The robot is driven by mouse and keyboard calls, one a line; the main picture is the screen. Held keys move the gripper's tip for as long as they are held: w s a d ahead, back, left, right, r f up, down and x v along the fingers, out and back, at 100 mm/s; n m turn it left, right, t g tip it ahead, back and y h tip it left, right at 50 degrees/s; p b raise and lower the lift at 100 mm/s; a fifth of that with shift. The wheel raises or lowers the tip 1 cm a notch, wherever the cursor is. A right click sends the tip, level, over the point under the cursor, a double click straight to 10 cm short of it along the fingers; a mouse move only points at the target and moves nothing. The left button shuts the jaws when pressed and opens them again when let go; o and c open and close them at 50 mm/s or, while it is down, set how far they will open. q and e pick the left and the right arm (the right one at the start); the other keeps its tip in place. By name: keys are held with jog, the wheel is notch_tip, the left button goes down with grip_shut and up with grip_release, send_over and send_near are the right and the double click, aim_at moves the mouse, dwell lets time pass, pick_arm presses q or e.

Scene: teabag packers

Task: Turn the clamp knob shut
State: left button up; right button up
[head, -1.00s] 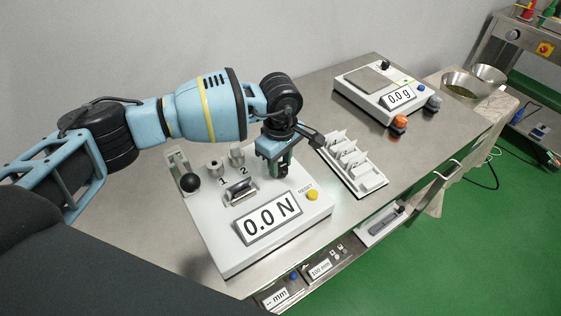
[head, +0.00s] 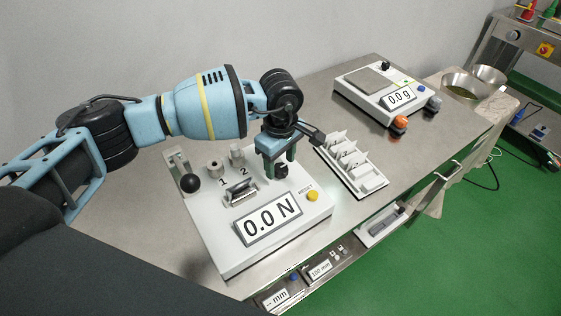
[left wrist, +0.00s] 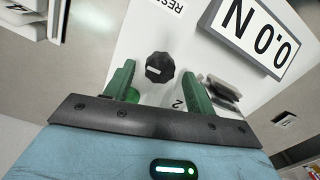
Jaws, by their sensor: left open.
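The black clamp knob (head: 281,171) stands on the top of the white force tester (head: 210,250), right of its metal clamp (head: 240,191). In the left wrist view the knob (left wrist: 158,67) is round and ridged, with a pale line across its top. My left gripper (head: 278,162) points down over the knob, its green fingers open. In the left wrist view the knob shows between and just beyond the fingertips (left wrist: 160,80). I see no grip on it; their height gap is hard to tell. My right gripper is out of view.
The tester has a black ball lever (head: 190,183), two numbered metal posts, a yellow reset button (head: 312,195) and a display reading 0.0 N. A white slotted rack (head: 370,184) stands close on the right. A scale (head: 372,107) stands farther back. Bare steel table lies between.

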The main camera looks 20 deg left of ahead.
aim_at(280, 167)
pick_arm(q)
notch_tip(280, 167, up, 7)
jog(key=shift+r, duration=0.1)
dwell(0.7)
